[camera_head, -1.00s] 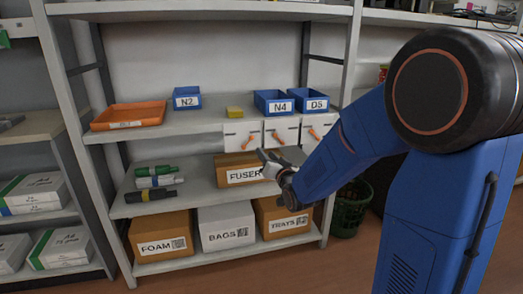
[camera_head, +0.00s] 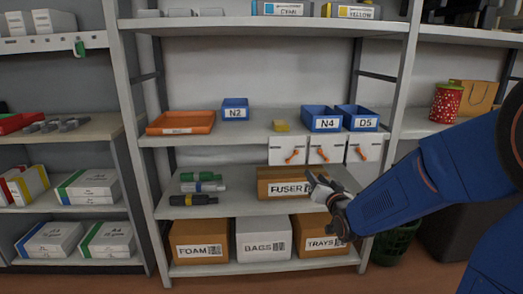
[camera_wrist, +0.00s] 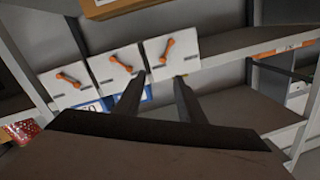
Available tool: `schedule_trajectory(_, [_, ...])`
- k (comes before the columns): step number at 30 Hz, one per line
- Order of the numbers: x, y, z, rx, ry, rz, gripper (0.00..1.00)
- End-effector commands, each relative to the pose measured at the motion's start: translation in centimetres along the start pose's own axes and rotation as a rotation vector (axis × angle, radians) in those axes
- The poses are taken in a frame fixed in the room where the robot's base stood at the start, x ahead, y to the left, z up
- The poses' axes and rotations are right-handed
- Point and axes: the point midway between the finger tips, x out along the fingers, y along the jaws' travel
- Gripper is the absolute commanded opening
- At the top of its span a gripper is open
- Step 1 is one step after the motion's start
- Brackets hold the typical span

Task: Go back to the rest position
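My gripper (camera_head: 318,184) is in front of the right end of the FUSER box (camera_head: 283,183) on the middle shelf. In the wrist view, its two dark fingers (camera_wrist: 157,88) are apart with nothing visible between them. My blue arm (camera_head: 410,185) reaches in from the right. Several toner cartridges, green (camera_head: 200,176), grey (camera_head: 203,187) and black (camera_head: 193,199), lie to the left on the same shelf.
White flaps with orange handles (camera_head: 326,150) hang from the shelf above. Blue bins N2 (camera_head: 235,115), N4 (camera_head: 322,125) and D5 (camera_head: 366,124) and an orange tray (camera_head: 180,131) stand there. FOAM, BAGS and TRAYS boxes (camera_head: 322,243) sit below. A shelf post (camera_head: 403,70) stands at right.

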Motion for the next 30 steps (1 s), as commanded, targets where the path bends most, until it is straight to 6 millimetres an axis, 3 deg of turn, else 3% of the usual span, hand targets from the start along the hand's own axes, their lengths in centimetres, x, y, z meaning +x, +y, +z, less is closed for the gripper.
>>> schedule_trajectory(8, [-5.3,1.1,0.1,-0.094,-0.213,0.125,0.36])
schedule_trajectory(14, [-10.9,1.8,1.1,-0.157,-0.399,0.205,0.36])
schedule_trajectory(20, [-17.9,2.3,2.2,-0.212,-0.592,0.263,0.36])
schedule_trajectory(30, [-31.6,2.3,4.5,-0.281,-0.929,0.311,0.36])
